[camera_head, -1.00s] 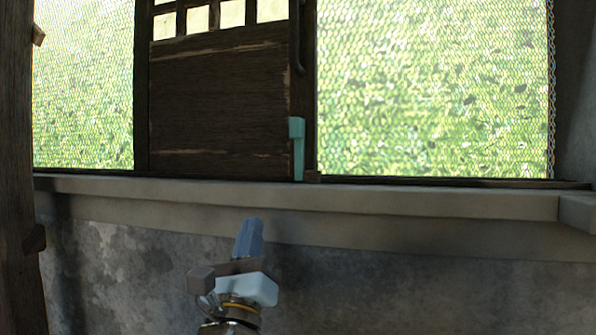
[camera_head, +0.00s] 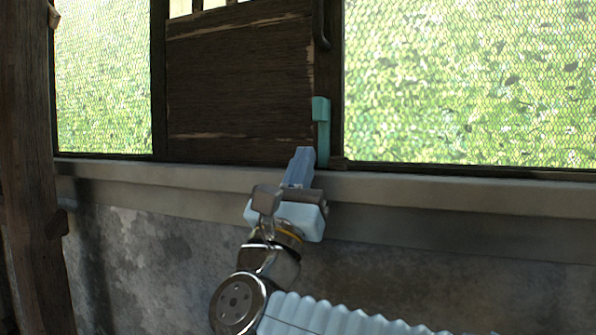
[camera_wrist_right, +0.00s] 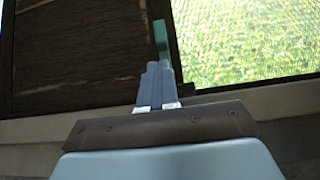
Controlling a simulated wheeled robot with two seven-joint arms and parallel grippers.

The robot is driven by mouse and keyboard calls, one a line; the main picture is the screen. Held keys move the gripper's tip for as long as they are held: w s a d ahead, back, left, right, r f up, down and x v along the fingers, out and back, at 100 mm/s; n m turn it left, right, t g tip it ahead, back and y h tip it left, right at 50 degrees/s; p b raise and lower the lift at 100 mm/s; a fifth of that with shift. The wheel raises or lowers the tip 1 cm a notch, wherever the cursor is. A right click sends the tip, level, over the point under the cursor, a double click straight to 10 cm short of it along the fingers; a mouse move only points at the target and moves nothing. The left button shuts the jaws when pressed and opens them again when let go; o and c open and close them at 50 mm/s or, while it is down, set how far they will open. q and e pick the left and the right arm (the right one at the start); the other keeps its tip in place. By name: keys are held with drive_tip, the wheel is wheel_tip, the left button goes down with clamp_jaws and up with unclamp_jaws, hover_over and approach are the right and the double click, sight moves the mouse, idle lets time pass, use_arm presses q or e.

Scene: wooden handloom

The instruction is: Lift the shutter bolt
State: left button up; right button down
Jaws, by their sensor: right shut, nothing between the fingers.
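The shutter bolt (camera_head: 321,130) is a teal-green upright bar with a wider top tab. It stands at the lower right edge of the dark wooden shutter (camera_head: 240,85), just above the sill. It also shows in the right wrist view (camera_wrist_right: 160,38), straight beyond the fingertips. My right gripper (camera_head: 303,155) is shut and empty. In the head view its tips are just left of the bolt's lower end; I cannot tell whether they touch it. In the right wrist view the fingers (camera_wrist_right: 154,68) overlap the bolt's lower part and hide it. My left gripper is not in view.
A grey ledge (camera_head: 420,190) runs along the wall below the shutter. Mesh windows (camera_head: 460,80) flank the shutter. A dark hook-shaped handle (camera_head: 320,30) hangs above the bolt. A wooden post (camera_head: 30,180) stands at the far left.

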sight(315, 107)
drive_tip(key=p+x, duration=0.1)
drive_tip(key=x, duration=0.4)
drive_tip(key=shift+s+r+p, duration=0.1)
drive_tip(key=shift+r+p, duration=0.3)
drive_tip(key=shift+r, duration=1.45)
drive_tip(key=shift+d, duration=0.1)
